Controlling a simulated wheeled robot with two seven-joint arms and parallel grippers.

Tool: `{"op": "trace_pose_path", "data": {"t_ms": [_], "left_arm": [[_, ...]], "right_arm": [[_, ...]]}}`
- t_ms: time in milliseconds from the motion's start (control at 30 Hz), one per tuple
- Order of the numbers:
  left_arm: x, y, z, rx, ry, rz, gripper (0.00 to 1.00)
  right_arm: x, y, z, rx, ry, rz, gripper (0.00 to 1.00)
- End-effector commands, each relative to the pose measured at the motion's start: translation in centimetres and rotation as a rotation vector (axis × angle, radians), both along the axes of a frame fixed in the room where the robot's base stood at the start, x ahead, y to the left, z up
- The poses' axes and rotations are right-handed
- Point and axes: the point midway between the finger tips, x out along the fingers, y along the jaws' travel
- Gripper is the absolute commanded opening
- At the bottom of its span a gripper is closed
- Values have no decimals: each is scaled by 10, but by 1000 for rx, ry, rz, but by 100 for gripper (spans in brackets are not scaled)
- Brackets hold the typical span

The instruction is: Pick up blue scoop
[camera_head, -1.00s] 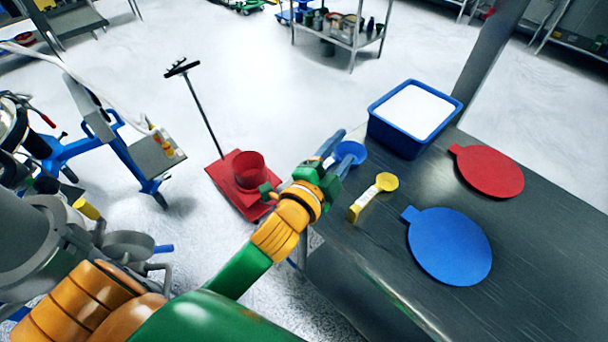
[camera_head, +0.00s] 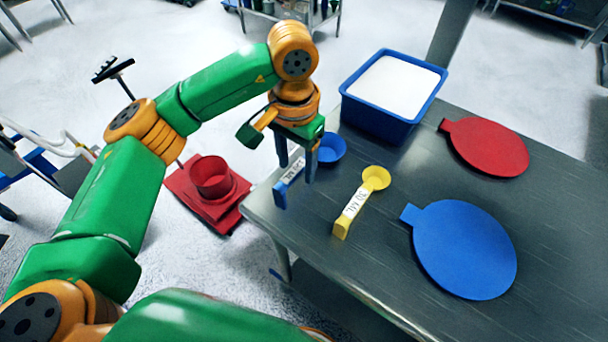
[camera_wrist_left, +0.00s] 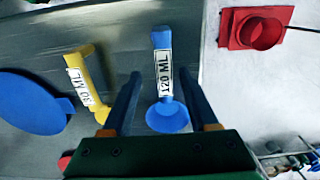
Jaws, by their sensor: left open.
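The blue scoop (camera_head: 330,148) lies near the table's left edge, its labelled handle pointing toward the near left. In the left wrist view the blue scoop (camera_wrist_left: 165,85) shows a 120 ML label and lies between the two fingers in the picture. My left gripper (camera_head: 296,194) is open and points down over the scoop's handle. In the left wrist view its fingers (camera_wrist_left: 160,95) are spread on both sides of the handle. Whether they touch the scoop or the table cannot be told. My right gripper is not in view.
A yellow scoop (camera_head: 376,179) lies just right of the blue one. A blue tub (camera_head: 382,124) of white powder stands behind. A red disc (camera_head: 487,148) and a blue disc (camera_head: 465,250) lie on the table (camera_head: 560,200). A red stand (camera_head: 211,178) is left of the table.

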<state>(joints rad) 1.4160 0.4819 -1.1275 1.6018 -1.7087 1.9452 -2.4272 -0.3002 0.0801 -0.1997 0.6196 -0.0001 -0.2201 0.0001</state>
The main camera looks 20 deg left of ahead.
Motion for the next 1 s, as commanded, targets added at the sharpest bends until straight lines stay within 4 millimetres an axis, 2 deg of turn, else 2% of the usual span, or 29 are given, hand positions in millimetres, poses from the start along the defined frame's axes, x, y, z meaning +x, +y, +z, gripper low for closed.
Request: {"op": "trace_pose_path", "data": {"t_ms": [167,300,533,567,767,1000], "left_arm": [[0,2,-25,0,8,1,60],[1,2,-50,-2,4,1,60],[2,2,-56,-3,1,-1,60],[2,2,-56,-3,1,0,54],[2,2,-56,-3,1,0,0],[2,2,-56,-3,1,0,0]], "right_arm": [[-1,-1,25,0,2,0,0],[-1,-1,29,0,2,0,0],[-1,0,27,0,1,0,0],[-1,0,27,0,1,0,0],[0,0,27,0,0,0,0],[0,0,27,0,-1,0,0]]}}
